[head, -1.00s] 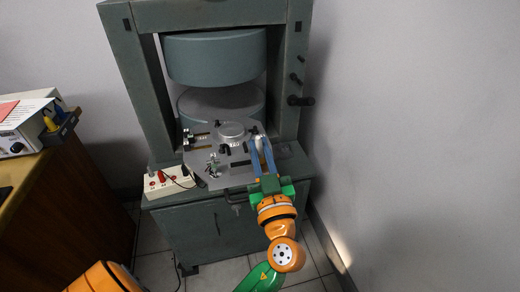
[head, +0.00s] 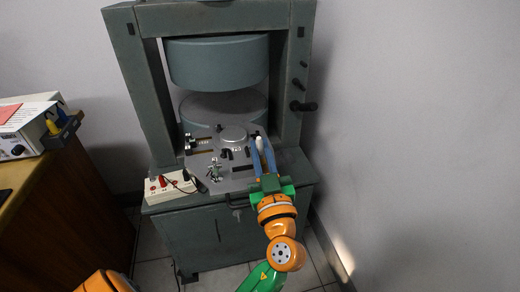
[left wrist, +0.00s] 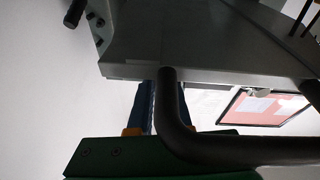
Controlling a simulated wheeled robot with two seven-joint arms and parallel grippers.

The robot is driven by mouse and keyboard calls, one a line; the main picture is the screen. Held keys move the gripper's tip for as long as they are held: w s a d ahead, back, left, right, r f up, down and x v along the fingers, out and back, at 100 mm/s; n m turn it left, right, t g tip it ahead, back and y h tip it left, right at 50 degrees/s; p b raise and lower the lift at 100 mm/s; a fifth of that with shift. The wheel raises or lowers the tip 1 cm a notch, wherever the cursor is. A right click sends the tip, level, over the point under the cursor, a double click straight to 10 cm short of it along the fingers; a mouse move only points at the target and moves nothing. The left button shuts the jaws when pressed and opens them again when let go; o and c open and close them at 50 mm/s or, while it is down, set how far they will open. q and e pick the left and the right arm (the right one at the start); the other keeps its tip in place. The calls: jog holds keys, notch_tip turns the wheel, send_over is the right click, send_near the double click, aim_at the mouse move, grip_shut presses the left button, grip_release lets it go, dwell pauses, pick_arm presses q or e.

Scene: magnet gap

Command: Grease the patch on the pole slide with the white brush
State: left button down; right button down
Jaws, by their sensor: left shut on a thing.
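My left gripper (head: 264,142) reaches up over the right side of the grey plate (head: 203,143) in front of the round magnet poles. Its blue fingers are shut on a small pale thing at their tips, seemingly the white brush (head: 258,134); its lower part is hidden. The left wrist view shows a blue finger (left wrist: 164,100) rising behind a dark bent bar, its tip out of sight. I cannot make out the pole slide or the grease patch for certain. My right gripper is not in view.
The press-like green frame (head: 130,85) surrounds the upper pole (head: 217,62). A white box with red plugs (head: 170,187) sits at the left. A dark handle (head: 237,203) juts out in front. A wall closes the right side.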

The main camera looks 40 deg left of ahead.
pick_arm(q)
jog(key=shift+s+d+f, duration=0.1)
jog(key=shift+s+d, duration=0.3)
jog(key=shift+d, duration=0.05)
jog(key=shift+s+d+b, duration=0.55)
jog(key=shift+d+b, duration=0.1)
jog(key=shift+d, duration=0.05)
jog(key=shift+s+d, duration=0.2)
jog(key=shift+w+a, duration=0.5)
jog(key=shift+a, duration=0.05)
jog(key=shift+w+a, duration=0.15)
jog(key=shift+a, duration=0.1)
jog(key=shift+b+x, duration=0.3)
jog(key=shift+x, duration=0.5)
jog(key=shift+w+a+f, duration=0.1)
jog(key=shift+w+a, duration=0.15)
jog(key=shift+a, duration=0.1)
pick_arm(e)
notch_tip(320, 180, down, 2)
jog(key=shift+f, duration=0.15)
